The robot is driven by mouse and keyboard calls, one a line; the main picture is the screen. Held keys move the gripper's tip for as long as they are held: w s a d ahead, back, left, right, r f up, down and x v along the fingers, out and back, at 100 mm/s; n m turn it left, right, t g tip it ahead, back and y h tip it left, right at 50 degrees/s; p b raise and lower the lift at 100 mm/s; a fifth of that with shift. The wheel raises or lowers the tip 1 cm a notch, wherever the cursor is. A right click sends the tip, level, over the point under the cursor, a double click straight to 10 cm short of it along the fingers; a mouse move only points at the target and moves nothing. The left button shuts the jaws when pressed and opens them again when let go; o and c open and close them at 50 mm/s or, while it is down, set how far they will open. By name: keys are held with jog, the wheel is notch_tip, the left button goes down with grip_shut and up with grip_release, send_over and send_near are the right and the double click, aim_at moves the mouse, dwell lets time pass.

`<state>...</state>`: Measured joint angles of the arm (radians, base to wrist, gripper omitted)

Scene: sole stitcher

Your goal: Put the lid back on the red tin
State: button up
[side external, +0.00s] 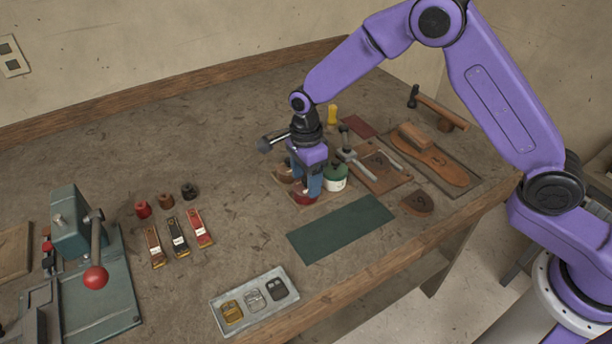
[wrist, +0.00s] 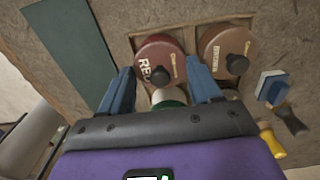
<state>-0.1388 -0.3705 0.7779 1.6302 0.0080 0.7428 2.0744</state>
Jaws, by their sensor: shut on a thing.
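The red lid (wrist: 150,49), round with a dark knob and pale lettering reading "RE…", lies between the fingertips of my gripper (wrist: 158,68) in the wrist view. In the side view my gripper (side external: 306,188) points down and is shut on the red lid (side external: 303,198), low over the wooden holder. The red tin's body cannot be told apart beneath the lid, so I cannot tell whether the lid is seated on it.
A brown lidded tin (wrist: 222,42) stands beside the red lid. A green-and-white tin (side external: 335,180) is close to the right of my gripper. A dark green mat (side external: 341,229) lies in front. A hammer (side external: 440,108) and leather soles (side external: 445,166) lie to the right.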

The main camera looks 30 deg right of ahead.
dwell(0.3)
jog(key=o, duration=1.2)
jog(key=shift+r, duration=3.5)
grip_shut()
jog(key=shift+f, duration=2.35)
